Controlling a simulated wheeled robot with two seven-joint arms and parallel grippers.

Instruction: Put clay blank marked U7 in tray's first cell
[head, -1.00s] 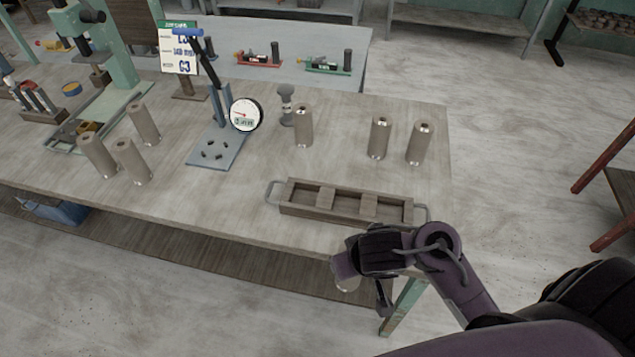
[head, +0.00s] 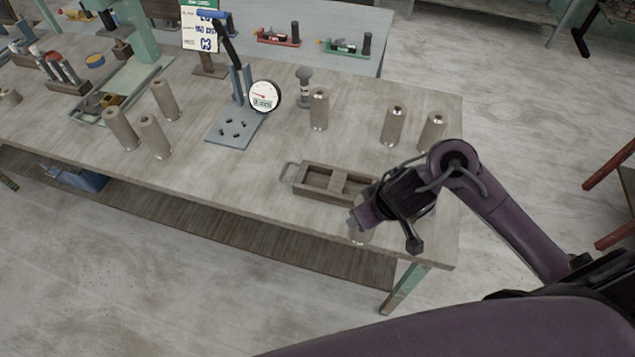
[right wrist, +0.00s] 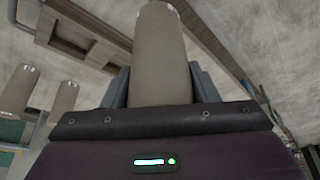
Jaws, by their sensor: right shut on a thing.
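My right gripper (head: 368,212) is shut on a grey-brown cylindrical clay blank (head: 357,236), in front of the tray's right part. In the right wrist view the blank (right wrist: 160,55) stands between the two fingers of the gripper (right wrist: 160,82). No mark on it can be read. The wooden tray (head: 316,196) has a wire handle at its left end; its left and middle cells look empty, and my gripper hides its right end. The tray's edge also shows at the upper left of the right wrist view (right wrist: 85,35). My left gripper is not in view.
Three blanks (head: 393,126) stand behind the tray, and three more (head: 121,129) stand at the left. A dial gauge stand (head: 265,95) and a small grey post (head: 304,85) are at the middle back. The table between the left blanks and the tray is clear.

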